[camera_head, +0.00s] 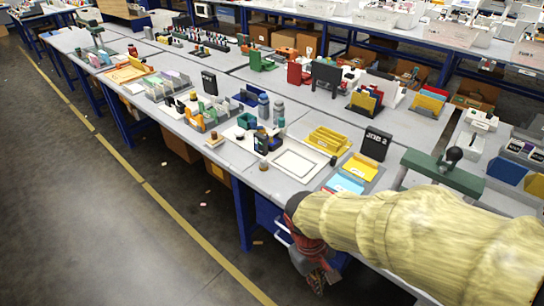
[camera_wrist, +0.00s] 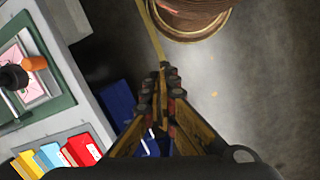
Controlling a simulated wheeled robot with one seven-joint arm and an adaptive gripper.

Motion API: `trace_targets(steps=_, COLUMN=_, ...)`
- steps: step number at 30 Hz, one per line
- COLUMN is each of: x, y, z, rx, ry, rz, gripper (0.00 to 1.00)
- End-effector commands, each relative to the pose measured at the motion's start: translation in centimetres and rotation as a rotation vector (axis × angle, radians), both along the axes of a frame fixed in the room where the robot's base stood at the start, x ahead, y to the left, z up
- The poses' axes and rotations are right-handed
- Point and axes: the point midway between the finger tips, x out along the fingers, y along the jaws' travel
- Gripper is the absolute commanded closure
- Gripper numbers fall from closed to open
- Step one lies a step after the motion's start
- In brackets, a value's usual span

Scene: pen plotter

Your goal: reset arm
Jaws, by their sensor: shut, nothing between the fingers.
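My gripper (camera_head: 318,275) hangs at the end of my yellow-sleeved arm, in front of the table's near edge and below its top. In the wrist view the fingers (camera_wrist: 163,72) come together at their tips, with nothing between them. They point down toward the grey floor and touch nothing that I can see. A small dark device (camera_head: 262,143) stands on the table beside a white framed tray (camera_head: 297,163); I cannot tell if it is the pen plotter.
The grey table (camera_head: 215,160) runs along my front, crowded with bins and cards. A green frame with a black knob (camera_head: 445,165) stands near my arm. A brown round object (camera_wrist: 195,15) is near the fingertips in the wrist view. The floor (camera_head: 110,220) at left is mostly clear.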

Motion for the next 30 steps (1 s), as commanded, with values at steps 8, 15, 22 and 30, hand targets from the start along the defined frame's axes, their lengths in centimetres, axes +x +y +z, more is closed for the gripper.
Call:
trace_targets(steps=8, x=-1.1, y=-1.5, z=7.2, rx=0.188, ry=-0.239, rz=-0.218, gripper=1.00)
trace_targets(steps=15, x=-2.4, y=-4.3, z=13.1, rx=0.271, ry=-0.456, rz=-0.343, gripper=1.00)
trace_targets(steps=22, x=-3.0, y=-6.7, z=17.2, rx=0.287, ry=-0.612, rz=-0.413, gripper=1.00)
trace_targets(steps=30, x=-3.1, y=-7.5, z=17.5, rx=0.281, ry=-0.628, rz=-0.439, gripper=1.00)
